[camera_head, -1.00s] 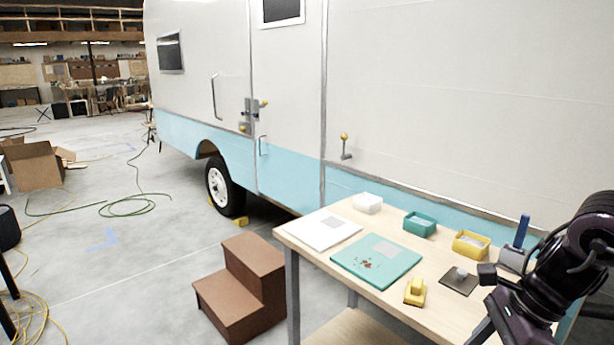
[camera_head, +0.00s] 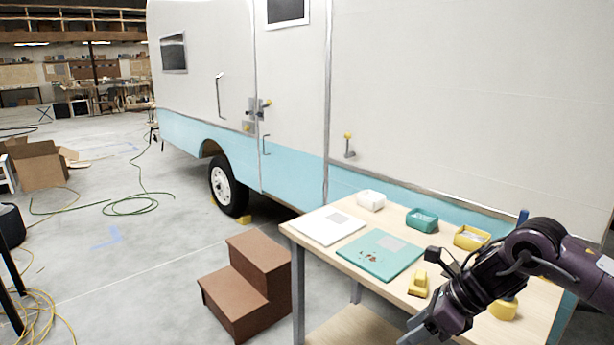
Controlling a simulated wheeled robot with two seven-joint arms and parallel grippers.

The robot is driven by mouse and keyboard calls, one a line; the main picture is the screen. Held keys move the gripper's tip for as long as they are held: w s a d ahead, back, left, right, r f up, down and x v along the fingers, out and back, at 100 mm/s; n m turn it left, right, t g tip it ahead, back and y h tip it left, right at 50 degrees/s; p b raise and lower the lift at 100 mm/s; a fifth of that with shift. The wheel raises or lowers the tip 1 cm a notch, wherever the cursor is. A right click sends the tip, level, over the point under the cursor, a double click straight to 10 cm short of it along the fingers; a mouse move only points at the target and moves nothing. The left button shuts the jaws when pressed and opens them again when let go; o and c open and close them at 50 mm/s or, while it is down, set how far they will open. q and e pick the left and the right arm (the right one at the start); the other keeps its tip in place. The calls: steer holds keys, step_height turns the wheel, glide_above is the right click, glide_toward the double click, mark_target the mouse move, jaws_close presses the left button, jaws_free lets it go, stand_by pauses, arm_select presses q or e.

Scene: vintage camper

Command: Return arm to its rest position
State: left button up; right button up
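My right arm comes in from the right, over the near right part of the wooden work table (camera_head: 350,277). Its gripper (camera_head: 418,334) points down and left at the table's front edge, close to the bottom of the picture. The fingers are dark and partly cut off, so I cannot tell whether they are apart or closed. No held thing shows. My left arm and gripper are out of view.
The table bears a white panel (camera_head: 327,228), a teal panel (camera_head: 372,258), a white tub (camera_head: 371,200), a teal tub (camera_head: 421,220), a yellow tub (camera_head: 470,238) and a yellow block (camera_head: 418,284). A yellow object (camera_head: 504,308) is partly behind my arm. Brown steps (camera_head: 246,284) stand left; the camper (camera_head: 440,110) stands behind.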

steer(key=w+a+f+m+t+y, duration=0.3)
steer(key=w+a+f+m, duration=0.5)
steer(key=f+m, duration=0.35)
steer(key=s+d+f+m+t+h, duration=0.1)
steer(key=d+f+m, duration=0.1)
steer(key=f+m, duration=0.7)
steer(key=s+d+f+m+t+h, duration=0.15)
steer(key=f+m, duration=0.35)
steer(key=f, duration=0.7)
steer(key=s+d+f+m+g+h, duration=0.1)
steer(key=s+d+f+m+h, duration=0.1)
steer(key=s+f+m, duration=0.5)
steer(key=s+d+f+m+g+h, duration=0.1)
steer(key=s+d+f+m+h, duration=0.2)
steer(key=s+f, duration=0.85)
steer(key=s+f+m+g, duration=0.1)
steer(key=s+f+m, duration=0.2)
steer(key=s, duration=0.7)
steer(key=s+d+f+m+g+h, duration=0.1)
steer(key=s+f+m+g, duration=0.1)
steer(key=s, duration=0.8)
steer(key=s+d+f+m+g+h, duration=0.1)
steer(key=s+f+m, duration=0.3)
steer(key=s, duration=0.6)
step_height(320, 180, down, 2)
steer(key=shift+s+d+g+p, duration=0.25)
steer(key=shift+s+g+p, duration=0.1)
steer(key=shift+s+p, duration=0.05)
